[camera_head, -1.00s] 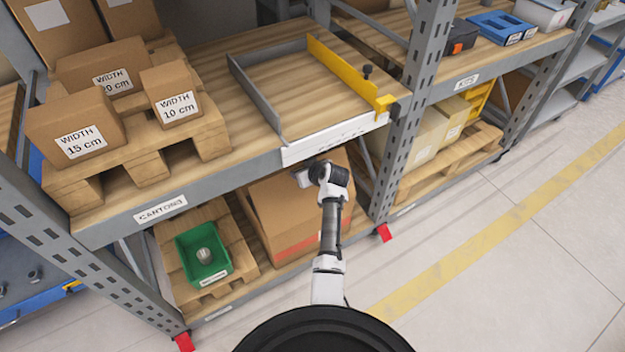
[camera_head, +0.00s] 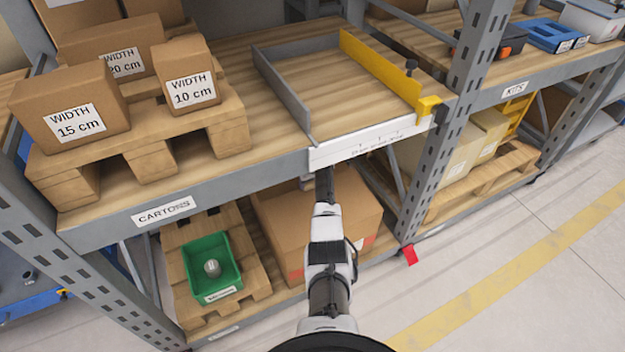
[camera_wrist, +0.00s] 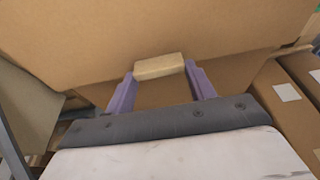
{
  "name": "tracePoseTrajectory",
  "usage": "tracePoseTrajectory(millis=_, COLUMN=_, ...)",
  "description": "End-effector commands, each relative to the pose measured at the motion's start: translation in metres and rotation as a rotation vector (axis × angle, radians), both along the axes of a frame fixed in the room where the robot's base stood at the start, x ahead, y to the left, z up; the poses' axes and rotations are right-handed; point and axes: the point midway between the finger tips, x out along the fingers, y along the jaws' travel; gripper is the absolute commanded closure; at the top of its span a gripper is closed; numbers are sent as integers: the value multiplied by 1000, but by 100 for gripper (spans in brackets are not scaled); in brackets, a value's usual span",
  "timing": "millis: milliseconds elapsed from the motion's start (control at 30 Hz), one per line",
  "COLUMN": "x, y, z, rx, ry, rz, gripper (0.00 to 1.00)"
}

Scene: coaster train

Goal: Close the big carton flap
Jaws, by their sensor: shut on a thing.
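The big brown carton (camera_head: 355,205) stands on the lower shelf, under the board with the guide rails. My arm covers part of it, and the shelf above hides its top. In the wrist view a broad cardboard panel (camera_wrist: 150,30), apparently the carton flap, fills the upper part. A small beige block (camera_wrist: 159,66) sits at its lower edge. My gripper (camera_wrist: 160,73) has its two purple fingers at the ends of this block and is shut on it. In the head view my gripper is hidden behind the shelf front.
The upper shelf's front edge with a white ruler strip (camera_head: 375,142) lies just above my arm. A green bin (camera_head: 211,267) stands left of the carton. A grey rack post (camera_head: 455,130) rises to the right. Labelled cartons (camera_head: 73,122) sit on a pallet above left.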

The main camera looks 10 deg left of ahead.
Motion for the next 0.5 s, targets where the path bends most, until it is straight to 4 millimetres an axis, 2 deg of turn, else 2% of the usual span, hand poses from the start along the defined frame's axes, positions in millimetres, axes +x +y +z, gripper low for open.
tracePoseTrajectory(millis=33, x=8, y=6, z=1, rx=12, ry=-32, rz=4, gripper=86)
tracePoseTrajectory(millis=300, x=7, y=7, z=-14, rx=14, ry=-33, rz=5, gripper=86)
tracePoseTrajectory(millis=500, x=7, y=7, z=-18, rx=14, ry=-33, rz=6, gripper=87)
